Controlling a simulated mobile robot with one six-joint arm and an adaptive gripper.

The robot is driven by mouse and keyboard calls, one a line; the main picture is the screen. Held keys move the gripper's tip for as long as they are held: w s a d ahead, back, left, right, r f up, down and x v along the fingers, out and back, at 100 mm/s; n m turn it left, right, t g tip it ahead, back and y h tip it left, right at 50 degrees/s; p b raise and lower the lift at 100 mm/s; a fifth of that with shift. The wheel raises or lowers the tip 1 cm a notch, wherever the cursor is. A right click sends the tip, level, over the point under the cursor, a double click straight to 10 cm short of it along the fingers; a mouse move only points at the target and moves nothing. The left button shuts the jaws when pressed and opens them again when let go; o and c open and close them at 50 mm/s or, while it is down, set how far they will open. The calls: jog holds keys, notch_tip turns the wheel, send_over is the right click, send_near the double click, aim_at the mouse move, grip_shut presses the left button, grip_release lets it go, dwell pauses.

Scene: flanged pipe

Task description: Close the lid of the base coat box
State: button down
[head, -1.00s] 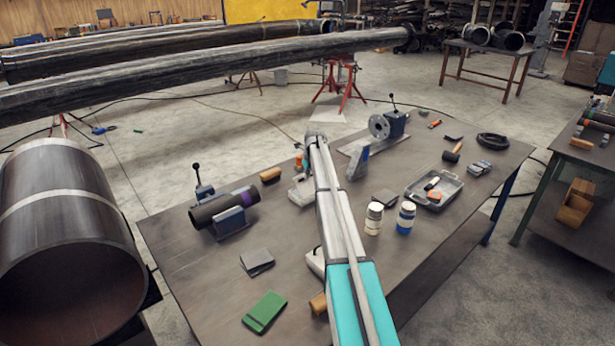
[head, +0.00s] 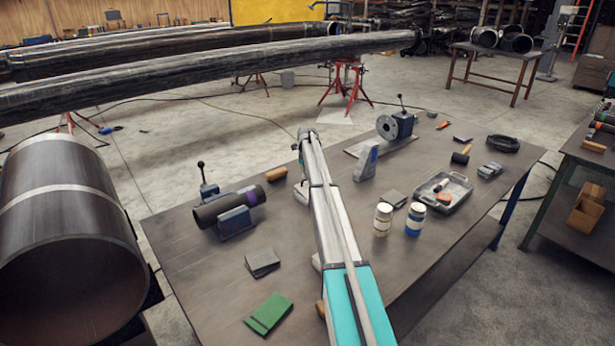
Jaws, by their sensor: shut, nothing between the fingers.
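I cannot pick out the base coat box or its lid for certain. Two jars, one with a pale label (head: 382,219) and one with a blue label (head: 415,219), stand upright on the workbench (head: 190,290), right of my arm. An open grey tray (head: 462,199) with a brush and small items in it lies behind them to the right. My arm reaches up across the middle of the bench and covers part of it. Pale shapes show at its left edge, too hidden to name. My gripper does not show.
A dark pipe piece in a cradle (head: 235,222) stands left on the bench. A green block (head: 268,313) and dark pads (head: 262,262) lie nearer. A flange in a vise (head: 390,127) stands at the back. A large pipe (head: 65,240) fills the left side.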

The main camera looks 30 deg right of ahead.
jog(key=shift+w+a+f+b, duration=0.15)
jog(key=shift+w+f+b, duration=0.4)
jog(key=shift+f, duration=0.2)
jog(key=shift+s, duration=0.1)
